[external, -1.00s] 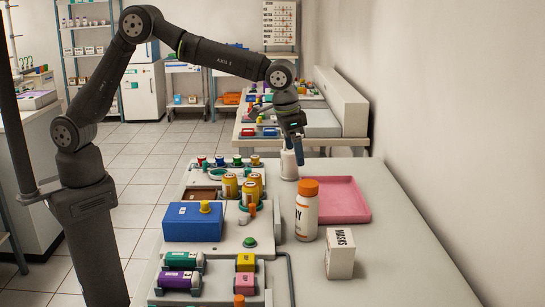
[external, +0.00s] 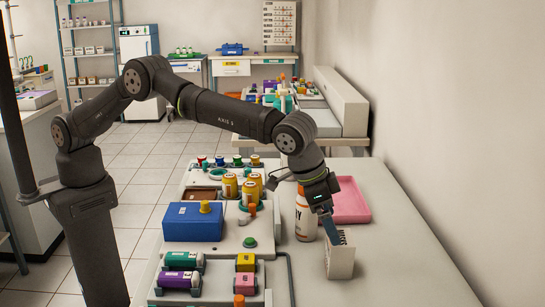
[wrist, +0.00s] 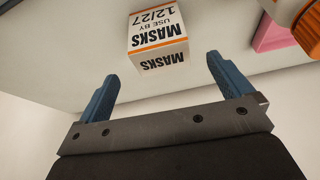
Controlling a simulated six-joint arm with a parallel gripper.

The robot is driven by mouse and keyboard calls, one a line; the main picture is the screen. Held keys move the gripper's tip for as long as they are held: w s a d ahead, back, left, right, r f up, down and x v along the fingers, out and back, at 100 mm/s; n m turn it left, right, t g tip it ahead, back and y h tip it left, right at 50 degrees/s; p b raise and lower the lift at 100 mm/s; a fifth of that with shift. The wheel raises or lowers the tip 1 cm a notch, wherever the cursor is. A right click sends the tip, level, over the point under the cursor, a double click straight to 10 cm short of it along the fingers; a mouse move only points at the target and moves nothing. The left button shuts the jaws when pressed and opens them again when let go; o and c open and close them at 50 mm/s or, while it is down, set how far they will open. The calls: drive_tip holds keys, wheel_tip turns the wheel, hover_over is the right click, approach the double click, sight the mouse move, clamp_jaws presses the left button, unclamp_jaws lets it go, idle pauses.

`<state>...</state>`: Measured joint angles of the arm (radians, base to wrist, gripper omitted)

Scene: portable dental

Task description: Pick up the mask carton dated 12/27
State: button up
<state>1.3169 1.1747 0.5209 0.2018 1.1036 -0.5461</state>
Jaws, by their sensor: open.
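The mask carton (external: 340,263) is a small white box standing on the counter at the front right in the external view. In the wrist view the carton (wrist: 157,40) shows "MASKS USE BY 12/27" on its top face, with orange stripes, and "MASKS" on a side face. My gripper (external: 333,235) is just above and at the carton in the external view, partly covering it. In the wrist view my gripper (wrist: 158,80) is open and empty, its two blue fingers apart, with the carton ahead of the gap between them.
A white bottle (external: 305,217) with an orange cap stands just left of the carton, close to my gripper. A pink tray (external: 352,205) lies behind. A blue box (external: 192,223) and a rack of vials are further left. The counter right of the carton is clear.

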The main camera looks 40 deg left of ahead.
sight(340, 250)
drive_tip(key=x, duration=0.4)
drive_tip(key=shift+s+a+x, duration=0.1)
drive_tip(key=shift+x, duration=1.2)
drive_tip(key=shift+s+a+x, duration=0.1)
drive_tip(key=shift+s+x, duration=0.05)
drive_tip(key=shift+x, duration=1.15)
drive_tip(key=shift+f, duration=0.15)
drive_tip(key=c, duration=1.1)
